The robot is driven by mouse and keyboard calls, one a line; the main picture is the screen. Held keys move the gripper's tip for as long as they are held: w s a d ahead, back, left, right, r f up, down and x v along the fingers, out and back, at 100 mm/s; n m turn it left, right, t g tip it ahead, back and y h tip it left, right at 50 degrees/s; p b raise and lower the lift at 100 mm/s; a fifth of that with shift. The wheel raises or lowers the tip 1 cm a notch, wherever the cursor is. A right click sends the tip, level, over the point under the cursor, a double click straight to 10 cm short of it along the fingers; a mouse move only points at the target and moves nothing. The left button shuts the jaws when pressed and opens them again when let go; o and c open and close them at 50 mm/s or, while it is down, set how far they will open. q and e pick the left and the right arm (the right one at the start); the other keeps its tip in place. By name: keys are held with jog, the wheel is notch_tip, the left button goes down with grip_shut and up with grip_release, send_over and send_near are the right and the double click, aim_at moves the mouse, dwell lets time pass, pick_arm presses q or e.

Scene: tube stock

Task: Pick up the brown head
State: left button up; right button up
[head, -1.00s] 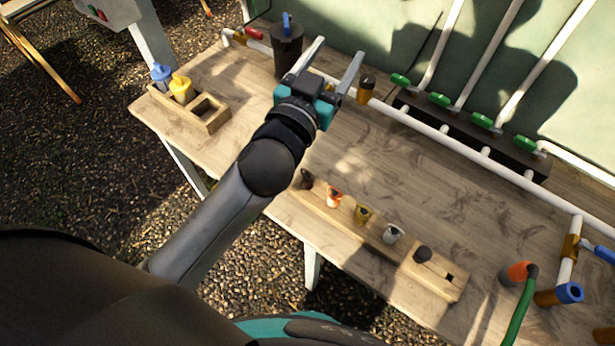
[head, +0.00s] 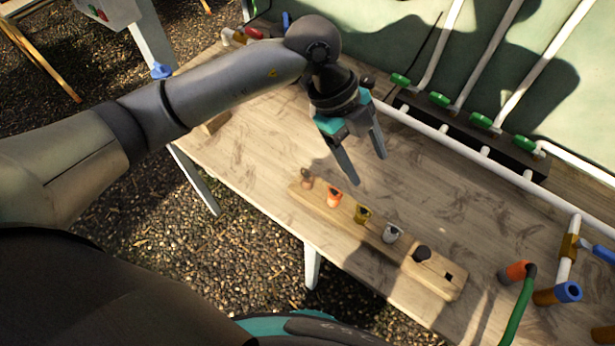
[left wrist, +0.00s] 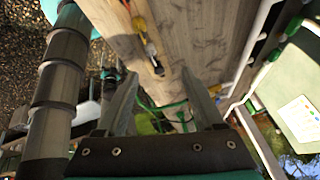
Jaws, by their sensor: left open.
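The brown head (head: 307,179) sits at the left end of a wooden rack (head: 407,262) on the table in the head view. In the same row are an orange head (head: 333,196), an olive-yellow head (head: 361,214), a white head (head: 391,234) and a black head (head: 422,254). My left gripper (head: 369,171) is open and empty, pointing down above the table, behind and to the right of the brown head. In the left wrist view, its open fingers (left wrist: 160,74) have nothing between them, and part of the rack (left wrist: 148,62) shows beyond. I cannot make out the brown head there.
White pipes with green valves (head: 440,99) run along the table's back. A green hose (head: 519,318) and an orange-and-blue fitting (head: 558,294) stand at the right. My left arm covers much of the back left. The table middle (head: 440,190) is clear.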

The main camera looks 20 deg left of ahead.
aim_at(306, 169)
pick_arm(q)
jog(key=w+a+n+y, duration=0.3)
jog(key=a+y, duration=0.2)
jog(key=a, duration=0.6)
jog(key=shift+t+y, duration=0.3)
jog(key=shift+t, duration=0.1)
notch_tip(306, 169, down, 10)
jog(key=shift+w+d+r, duration=0.1)
jog(key=shift+w+r, duration=0.05)
jog(key=shift+r, duration=0.05)
jog(key=shift+a+f, duration=0.2)
jog(key=shift+f, duration=2.9)
grip_shut()
